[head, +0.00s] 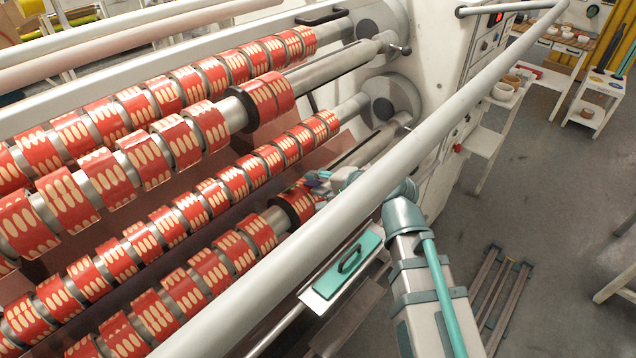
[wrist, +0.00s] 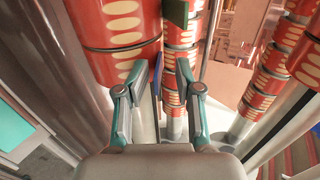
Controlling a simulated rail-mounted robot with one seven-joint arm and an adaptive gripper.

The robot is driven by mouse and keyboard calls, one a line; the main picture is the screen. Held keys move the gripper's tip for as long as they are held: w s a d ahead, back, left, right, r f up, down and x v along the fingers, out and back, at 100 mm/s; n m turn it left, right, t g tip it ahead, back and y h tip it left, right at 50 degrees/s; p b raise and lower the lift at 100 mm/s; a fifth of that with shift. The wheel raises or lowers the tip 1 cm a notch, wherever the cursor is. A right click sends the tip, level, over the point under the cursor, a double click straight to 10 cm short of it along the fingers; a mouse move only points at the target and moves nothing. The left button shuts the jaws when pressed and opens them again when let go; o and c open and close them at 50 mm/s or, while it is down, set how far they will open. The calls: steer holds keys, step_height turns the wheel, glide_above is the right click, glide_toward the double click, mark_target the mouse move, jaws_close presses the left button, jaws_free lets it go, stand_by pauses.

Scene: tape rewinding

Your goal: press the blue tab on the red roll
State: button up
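The red roll (wrist: 113,22) with cream ovals fills the upper left of the wrist view, just beyond my left finger. In the head view the end red roll (head: 297,203) of the lowest shaft is close to my gripper (head: 322,182). My gripper (wrist: 163,68) has its two teal-tipped fingers apart, with nothing clearly held between them. A thin blue strip (wrist: 157,58) shows at the roll's right edge between the fingertips; I cannot tell for sure whether it is the blue tab. Contact is unclear. The rail partly hides my gripper in the head view.
Several shafts of red rolls (head: 185,140) lie left of my gripper. A grey rail (head: 400,135) crosses in front of my arm. A small dark green piece (wrist: 177,12) stands beyond the fingertips. The floor at right is mostly open.

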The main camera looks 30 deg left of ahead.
steer(key=v, duration=0.7)
steer(key=shift+d, duration=0.25)
